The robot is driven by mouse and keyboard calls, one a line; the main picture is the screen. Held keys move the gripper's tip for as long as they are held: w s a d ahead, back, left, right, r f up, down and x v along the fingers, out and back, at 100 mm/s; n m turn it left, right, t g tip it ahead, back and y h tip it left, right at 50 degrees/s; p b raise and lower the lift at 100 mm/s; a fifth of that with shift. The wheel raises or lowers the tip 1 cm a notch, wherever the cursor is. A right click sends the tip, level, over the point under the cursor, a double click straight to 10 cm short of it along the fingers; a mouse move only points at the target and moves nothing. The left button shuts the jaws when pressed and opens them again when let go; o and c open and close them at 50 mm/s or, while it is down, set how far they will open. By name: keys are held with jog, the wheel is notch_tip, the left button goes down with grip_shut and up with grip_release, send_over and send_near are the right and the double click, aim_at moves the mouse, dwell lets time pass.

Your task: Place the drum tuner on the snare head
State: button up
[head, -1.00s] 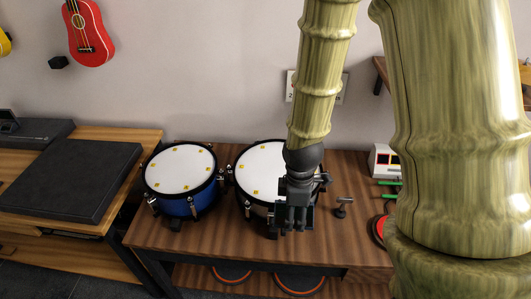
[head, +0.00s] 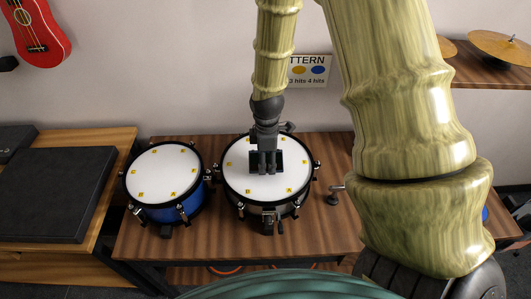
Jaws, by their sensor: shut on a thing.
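The snare (head: 236,200), a drum with a white head, black hoop and metallic shell, stands at the middle of the table. Yellow letter marks ring its head (head: 262,182). My gripper (head: 267,170) points down over the back middle part of this head. It is shut on a dark thing, which I take to be the drum tuner; the fingers hide most of it. A dark block shape shows around the fingertips against the white head. I cannot tell whether it touches the head.
A blue drum (head: 160,178) with a white head stands close by on the left. A black pad (head: 55,190) lies on the left table. Cymbals (head: 503,47) rest on a shelf at upper right.

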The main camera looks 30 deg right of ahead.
aim_at(267, 156)
jog(key=shift+w+d+r+p, duration=0.25)
jog(key=shift+w+d+p, duration=0.3)
jog(key=shift+w+d, duration=0.6)
jog(key=shift+w+f, duration=0.3)
jog(key=shift+w, duration=0.15)
jog(key=shift+f, duration=0.3)
jog(key=shift+s+f+p, duration=0.1)
jog(key=shift+f+p, duration=0.7)
jog(key=shift+f, duration=0.6)
jog(key=shift+f, duration=0.15)
jog(key=o, duration=1.1)
jog(key=shift+r, duration=0.25)
